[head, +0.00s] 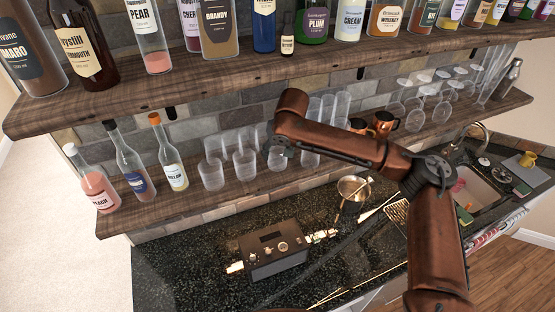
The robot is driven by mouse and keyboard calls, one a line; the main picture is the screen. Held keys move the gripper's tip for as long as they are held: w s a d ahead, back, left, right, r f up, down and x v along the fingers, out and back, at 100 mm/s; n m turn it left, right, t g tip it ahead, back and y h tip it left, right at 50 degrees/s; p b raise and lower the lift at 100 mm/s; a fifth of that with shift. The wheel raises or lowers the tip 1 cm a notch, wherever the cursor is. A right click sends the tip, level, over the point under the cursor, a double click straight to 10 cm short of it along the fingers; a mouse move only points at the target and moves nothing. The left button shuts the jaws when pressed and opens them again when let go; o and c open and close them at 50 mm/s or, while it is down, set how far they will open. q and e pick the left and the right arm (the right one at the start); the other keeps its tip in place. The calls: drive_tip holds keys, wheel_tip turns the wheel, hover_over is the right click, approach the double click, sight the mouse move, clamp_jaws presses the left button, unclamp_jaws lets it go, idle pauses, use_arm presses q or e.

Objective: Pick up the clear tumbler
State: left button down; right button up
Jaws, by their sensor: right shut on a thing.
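Clear tumblers stand on the lower wooden shelf (340,150), between the bottles and the tall glasses. One tumbler (211,173) and a second tumbler (244,166) stand apart to the left of my right gripper. My right gripper (277,149) reaches in from the right and is shut on a third clear tumbler (277,161), partly hidden behind the fingers. I cannot tell whether that tumbler touches the shelf. My left gripper is not in view.
Tall clear glasses (341,108) and copper mugs (384,122) stand right of the gripper, partly behind my arm. The upper shelf (240,75) with bottles overhangs. A dark box (273,250) sits on the counter (185,275) below.

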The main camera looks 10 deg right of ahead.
drive_tip(key=shift+c, duration=0.8)
